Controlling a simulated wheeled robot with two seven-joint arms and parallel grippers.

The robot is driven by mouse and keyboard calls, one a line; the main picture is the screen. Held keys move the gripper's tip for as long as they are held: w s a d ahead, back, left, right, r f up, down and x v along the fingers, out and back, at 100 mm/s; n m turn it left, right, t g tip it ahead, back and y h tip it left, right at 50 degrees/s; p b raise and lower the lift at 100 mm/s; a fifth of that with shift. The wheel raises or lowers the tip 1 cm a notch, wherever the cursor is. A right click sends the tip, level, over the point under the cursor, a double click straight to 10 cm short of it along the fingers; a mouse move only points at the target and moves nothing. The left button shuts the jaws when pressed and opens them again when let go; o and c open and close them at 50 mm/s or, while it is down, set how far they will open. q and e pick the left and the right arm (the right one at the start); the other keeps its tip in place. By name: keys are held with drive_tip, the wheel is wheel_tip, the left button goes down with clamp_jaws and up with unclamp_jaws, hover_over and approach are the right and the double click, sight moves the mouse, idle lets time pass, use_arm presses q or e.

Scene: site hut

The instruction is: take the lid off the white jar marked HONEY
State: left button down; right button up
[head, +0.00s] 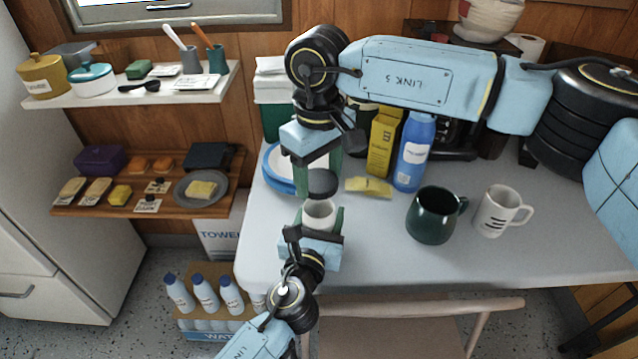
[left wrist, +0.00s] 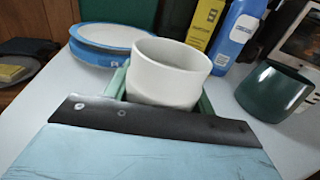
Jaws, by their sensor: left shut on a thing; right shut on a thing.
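The white jar (head: 319,212) stands at the table's near left part with its mouth open and uncovered. My left gripper (head: 321,222) is shut on it from the near side, a green finger on each side. The jar also shows in the left wrist view (left wrist: 165,72), upright or nearly so; no lettering on it is visible. The dark round lid (head: 321,184) is held above the jar, apart from its rim. My right gripper (head: 320,176) comes down from above and is shut on the lid. The lid is out of the left wrist view.
A dark green mug (head: 433,216) and a white mug (head: 497,211) stand to the right. A blue bottle (head: 414,152), a yellow box (head: 382,143) and a yellow packet (head: 369,187) are behind. Blue-rimmed plates (head: 273,175) lie left of the jar. The table's front right is clear.

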use_arm(q)
drive_tip(key=shift+c, duration=2.2)
unclamp_jaws()
